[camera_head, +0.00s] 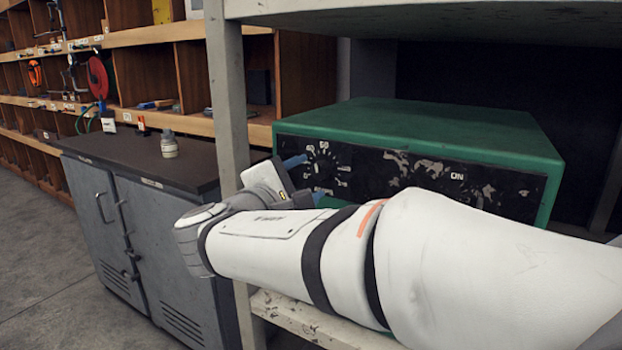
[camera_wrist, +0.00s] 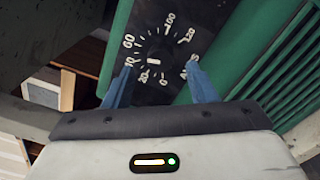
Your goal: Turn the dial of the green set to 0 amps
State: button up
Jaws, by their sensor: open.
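The green set (camera_head: 430,128) is a green box with a worn black front panel, standing on a shelf. Its dial (camera_head: 325,165) is at the panel's left end, with white numbers around it. The dial also shows in the wrist view (camera_wrist: 158,50), with 0, 20, 60, 100 and 120 legible. A short white mark lies on the dark knob; which number it points to is hard to tell. My gripper (camera_head: 304,178) has two blue fingers, open and empty. In the wrist view my gripper (camera_wrist: 159,66) has its fingertips on either side of the dial. Contact cannot be told.
The shelf's upright post (camera_head: 228,100) stands left of the set, close to my wrist. A shelf board (camera_head: 420,10) hangs above. A grey cabinet (camera_head: 150,225) with a small jar (camera_head: 169,145) is at left. Wooden cubbyholes (camera_head: 150,72) stand behind.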

aim_at(317, 172)
jog(key=shift+x, duration=2.1)
jog(key=shift+c, duration=0.3)
jog(key=c, duration=0.9)
